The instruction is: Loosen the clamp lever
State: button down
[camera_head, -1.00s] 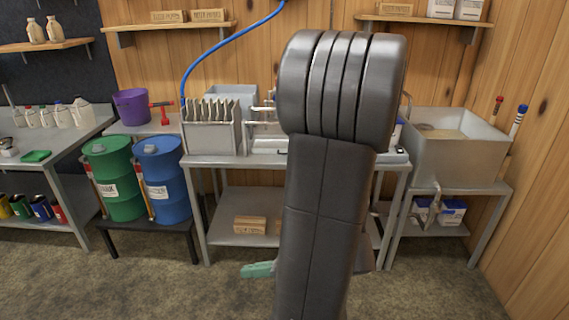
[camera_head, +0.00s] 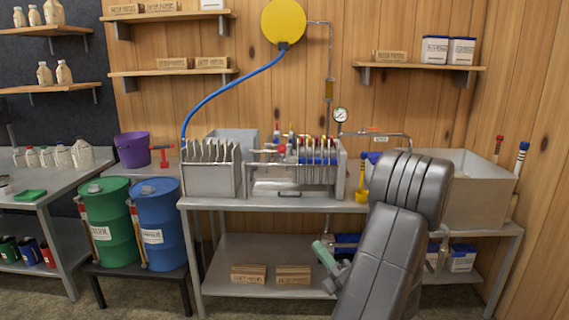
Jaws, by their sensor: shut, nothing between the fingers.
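My gripper (camera_head: 321,250), with pale green fingers, is shut and empty. It appears low, in front of the table and below the top's front edge, well apart from the knob. My arm hides part of the table's right end.
A steel box with upright sheets (camera_head: 211,178) stands left of the press. A yellow-handled tool (camera_head: 361,185) stands to its right, near a pressure gauge (camera_head: 340,114). A large grey tank (camera_head: 470,190) is at right; green (camera_head: 108,225) and blue (camera_head: 158,225) drums are at left.

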aim_at(282, 148)
jog(key=i+j, duration=0.15)
jog(key=i, duration=0.5)
jog(key=i+j, duration=0.1)
jog(key=i, duration=0.55)
